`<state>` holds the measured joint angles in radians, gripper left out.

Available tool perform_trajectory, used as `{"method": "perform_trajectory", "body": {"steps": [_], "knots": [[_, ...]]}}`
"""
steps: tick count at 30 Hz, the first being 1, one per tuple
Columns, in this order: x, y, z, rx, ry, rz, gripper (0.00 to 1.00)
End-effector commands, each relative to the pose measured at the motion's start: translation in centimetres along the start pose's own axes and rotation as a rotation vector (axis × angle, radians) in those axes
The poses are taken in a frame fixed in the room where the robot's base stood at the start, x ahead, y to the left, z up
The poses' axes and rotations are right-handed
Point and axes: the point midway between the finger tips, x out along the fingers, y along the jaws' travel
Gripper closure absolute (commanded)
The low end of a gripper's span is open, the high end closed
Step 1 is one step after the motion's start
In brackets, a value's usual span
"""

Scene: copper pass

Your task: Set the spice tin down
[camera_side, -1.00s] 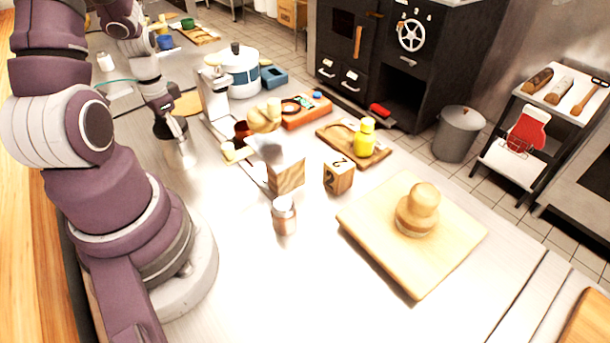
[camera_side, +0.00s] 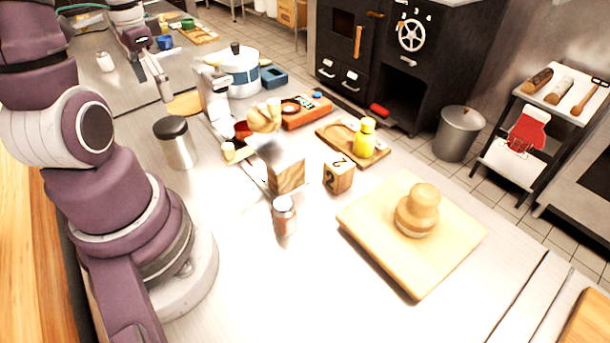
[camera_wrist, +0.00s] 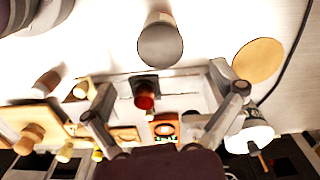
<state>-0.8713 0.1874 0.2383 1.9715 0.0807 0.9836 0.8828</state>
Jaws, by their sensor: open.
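The spice tin, which I take to be the steel canister with a dark lid (camera_side: 176,142), stands upright on the bare counter in the side view, right of my arm. In the wrist view the tin (camera_wrist: 160,42) shows near the top middle, beyond my fingers. My gripper (camera_side: 154,86) is above and behind the tin in the side view, apart from it. In the wrist view my gripper (camera_wrist: 163,82) has its fingers spread wide with nothing held between them.
A small jar with a silver lid (camera_side: 284,216) and wooden blocks (camera_side: 338,176) stand to the right of the tin. A round tan mat (camera_side: 186,104), a coffee-maker-like stand (camera_side: 212,90) and a white pot (camera_side: 238,72) are behind. The counter around the tin is clear.

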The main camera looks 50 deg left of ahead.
Motion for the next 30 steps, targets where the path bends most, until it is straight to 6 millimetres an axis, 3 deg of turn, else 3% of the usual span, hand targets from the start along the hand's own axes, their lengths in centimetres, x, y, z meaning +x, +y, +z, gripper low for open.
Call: {"method": "perform_trajectory", "body": {"steps": [5, 8, 10, 12, 16, 21, 30], "knots": [[-1.8, 1.2, -0.9, 0.014, 0.027, -0.013, 0.07], [-3.7, 5.6, -3.3, 0.057, 0.121, -0.043, 0.07], [-5.0, 9.9, -4.4, 0.090, 0.212, -0.050, 0.07], [-5.9, 13.8, -4.4, 0.119, 0.301, -0.042, 0.07], [-6.7, 18.8, -3.2, 0.152, 0.430, 0.004, 0.07], [-6.8, 20.7, -2.3, 0.155, 0.489, 0.040, 0.07], [-6.8, 20.6, -2.4, 0.152, 0.489, 0.040, 0.07]]}}
